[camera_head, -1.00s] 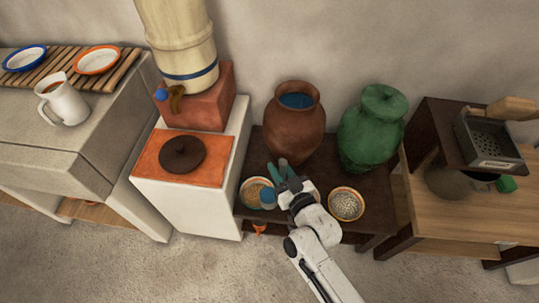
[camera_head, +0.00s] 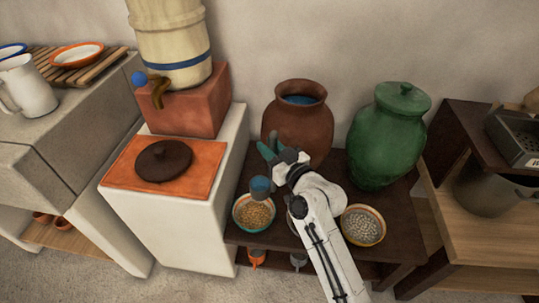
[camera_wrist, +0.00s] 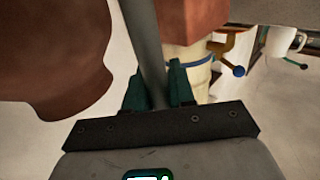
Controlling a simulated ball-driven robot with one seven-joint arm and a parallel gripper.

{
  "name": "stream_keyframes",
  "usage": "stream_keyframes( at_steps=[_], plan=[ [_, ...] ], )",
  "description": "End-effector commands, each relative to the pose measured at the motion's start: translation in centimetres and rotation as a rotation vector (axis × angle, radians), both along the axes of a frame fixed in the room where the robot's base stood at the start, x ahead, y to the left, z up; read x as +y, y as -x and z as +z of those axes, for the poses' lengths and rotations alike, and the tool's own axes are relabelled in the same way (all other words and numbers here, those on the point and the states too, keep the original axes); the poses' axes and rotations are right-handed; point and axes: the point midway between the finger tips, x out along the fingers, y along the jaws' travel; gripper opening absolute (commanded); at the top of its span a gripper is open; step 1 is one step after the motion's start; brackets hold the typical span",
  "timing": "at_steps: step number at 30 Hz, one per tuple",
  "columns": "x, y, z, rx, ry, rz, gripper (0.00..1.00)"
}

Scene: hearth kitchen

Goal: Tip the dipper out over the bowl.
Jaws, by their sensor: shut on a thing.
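My gripper (camera_head: 270,152) is shut on the dipper's grey handle (camera_wrist: 147,40), which runs between the teal fingers in the wrist view. The dipper's blue cup (camera_head: 261,186) hangs below the fingers, in front of the brown jar. In the head view it overlaps the back right rim of a bowl (camera_head: 238,222) of golden grains. It looks upright; its contents and exact height over the bowl cannot be told. A second bowl (camera_head: 363,241), with pale beans or pebbles, stands right of my arm. Part of the dark table between the bowls is hidden by my arm.
A brown jar (camera_head: 297,127) with a blue inside stands just behind my gripper. A lidded green jar (camera_head: 388,138) is to its right. An orange-topped white stand (camera_head: 122,167) is left, with a brick block (camera_head: 190,107) behind. Orange and grey items lie on the lower shelf.

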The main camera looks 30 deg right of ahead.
Motion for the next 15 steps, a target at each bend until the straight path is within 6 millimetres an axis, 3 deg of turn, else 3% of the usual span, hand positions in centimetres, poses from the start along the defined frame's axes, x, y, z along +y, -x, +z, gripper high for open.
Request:
stream_keyframes(
  at_steps=[15],
  plan=[
    [0.0,0.0,-2.0,-0.002,0.0,0.0,0.0]
  ],
)
